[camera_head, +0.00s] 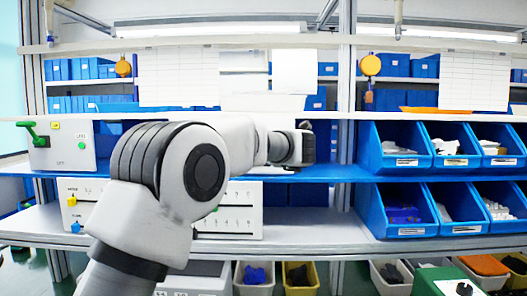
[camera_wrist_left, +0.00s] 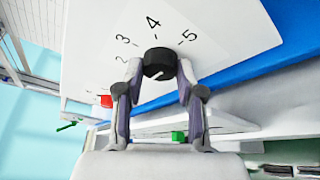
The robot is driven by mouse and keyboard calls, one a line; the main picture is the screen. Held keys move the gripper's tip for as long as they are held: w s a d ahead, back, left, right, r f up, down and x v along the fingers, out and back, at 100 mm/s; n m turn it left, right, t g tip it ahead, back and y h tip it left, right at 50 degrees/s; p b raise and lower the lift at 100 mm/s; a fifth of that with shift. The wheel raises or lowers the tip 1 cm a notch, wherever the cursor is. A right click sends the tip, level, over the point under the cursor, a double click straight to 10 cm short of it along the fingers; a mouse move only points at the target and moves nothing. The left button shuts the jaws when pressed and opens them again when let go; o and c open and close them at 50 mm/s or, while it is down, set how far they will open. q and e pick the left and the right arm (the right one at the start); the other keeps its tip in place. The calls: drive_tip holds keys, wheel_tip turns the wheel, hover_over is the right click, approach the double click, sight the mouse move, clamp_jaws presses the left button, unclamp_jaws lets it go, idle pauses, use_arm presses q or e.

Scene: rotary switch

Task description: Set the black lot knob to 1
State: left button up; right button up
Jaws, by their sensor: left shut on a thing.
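The black knob (camera_wrist_left: 160,63) sits on a white panel face (camera_wrist_left: 215,28) in the wrist view. A white line shows on the knob's face, on the side towards my gripper. The printed numbers 2, 3, 4 and 5 fan around the knob's far side; I see no 1. My left gripper (camera_wrist_left: 157,84) has one finger on each side of the knob and is shut on it. In the head view my left arm reaches across the shelf, and I cannot make out the black knob there. My right gripper is not in view.
A blue shelf (camera_head: 345,175) runs behind my arm. Blue bins (camera_head: 400,195) of parts stand at the right. A box with a green lever (camera_head: 30,134) is at the left. A white panel (camera_head: 240,222) with small marks stands below, partly covered by my arm.

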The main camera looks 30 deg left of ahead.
use_arm(q)
drive_tip(key=shift+r, duration=0.2)
drive_tip(key=o, duration=1)
drive_tip(key=shift+o, duration=0.7)
drive_tip(key=shift+w+f, duration=0.1)
drive_tip(key=shift+f, duration=0.05)
drive_tip(key=v, duration=1.2)
drive_tip(key=shift+a, duration=0.1)
